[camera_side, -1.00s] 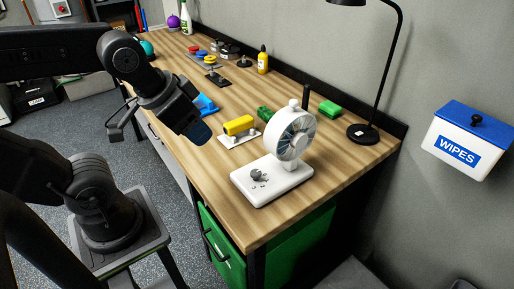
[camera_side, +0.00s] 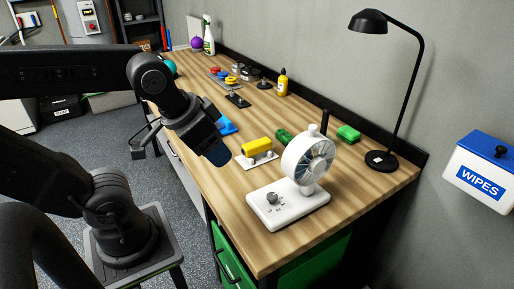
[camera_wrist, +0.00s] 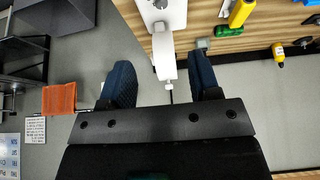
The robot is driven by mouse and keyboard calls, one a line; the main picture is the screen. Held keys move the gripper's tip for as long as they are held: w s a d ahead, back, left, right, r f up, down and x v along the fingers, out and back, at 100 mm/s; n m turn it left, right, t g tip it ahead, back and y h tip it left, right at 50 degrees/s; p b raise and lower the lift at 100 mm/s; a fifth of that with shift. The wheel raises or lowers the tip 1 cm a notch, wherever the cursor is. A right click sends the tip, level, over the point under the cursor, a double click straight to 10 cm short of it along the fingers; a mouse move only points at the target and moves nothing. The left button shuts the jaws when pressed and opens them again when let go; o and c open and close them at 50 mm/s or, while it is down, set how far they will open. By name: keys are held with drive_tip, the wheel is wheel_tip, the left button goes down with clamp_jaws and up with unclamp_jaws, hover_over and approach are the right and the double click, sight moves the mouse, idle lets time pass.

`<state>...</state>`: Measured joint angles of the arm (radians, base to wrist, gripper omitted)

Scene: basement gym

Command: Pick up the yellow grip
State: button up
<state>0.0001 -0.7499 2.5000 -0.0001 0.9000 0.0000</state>
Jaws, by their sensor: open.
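The yellow grip (camera_side: 257,146) is a short yellow cylinder on a small white base on the wooden bench, behind and left of the white fan. It also shows at the top edge of the wrist view (camera_wrist: 241,13), partly cut off. My gripper (camera_side: 216,154) is left of the grip in the side view, above the bench's left edge, apart from it. In the wrist view the two dark blue fingers of my gripper (camera_wrist: 162,82) are spread wide, with nothing held between them.
The white fan (camera_side: 308,162) stands in front of the grip, with a green object (camera_side: 283,136) behind it. A green block (camera_side: 348,133), black lamp (camera_side: 382,160), yellow bottle (camera_side: 282,82) and blue object (camera_side: 227,125) are also on the bench. The bench's front right is clear.

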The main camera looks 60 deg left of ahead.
idle(0.4)
drive_tip(key=shift+o, duration=1)
drive_tip(key=g, duration=0.6)
hover_over(257, 142)
wheel_tip(257, 142, down, 7)
wheel_tip(257, 142, down, 8)
drive_tip(key=shift+w, duration=0.15)
drive_tip(key=shift+s+d+f, duration=0.1)
drive_tip(key=shift+s+f, duration=0.05)
drive_tip(key=shift+f, duration=1.2)
drive_tip(key=shift+s+f, duration=0.1)
drive_tip(key=shift+f, duration=1.2)
drive_tip(key=shift+c, duration=0.3)
